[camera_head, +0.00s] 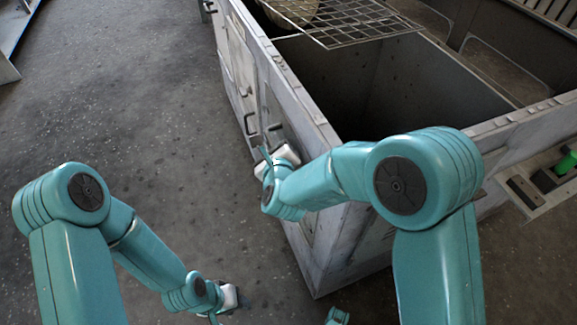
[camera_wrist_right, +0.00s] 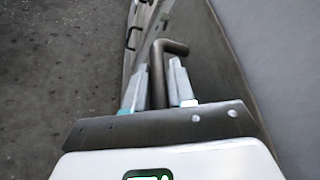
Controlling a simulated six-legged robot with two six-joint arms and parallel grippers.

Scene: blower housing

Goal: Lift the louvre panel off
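The housing's side wall (camera_head: 240,65) carries panels with dark bar handles, one handle (camera_head: 249,124) showing left of my right gripper. I cannot make out louvre slats, so which panel is the louvre panel is unclear. My right gripper (camera_head: 264,160) is at this side wall. In the right wrist view, a bent dark handle (camera_wrist_right: 157,72) rises between the two separated fingers of my right gripper (camera_wrist_right: 160,85). Slim gaps seem to show beside the bar. My left gripper (camera_head: 222,308) is low over the floor, away from the housing; its fingers are too small to read.
The grey housing (camera_head: 330,130) is open on top, with a wire grid (camera_head: 345,22) across its far end. A ledge (camera_head: 540,195) with a green item (camera_head: 567,162) is at the right. The floor (camera_head: 150,90) left of the housing is clear.

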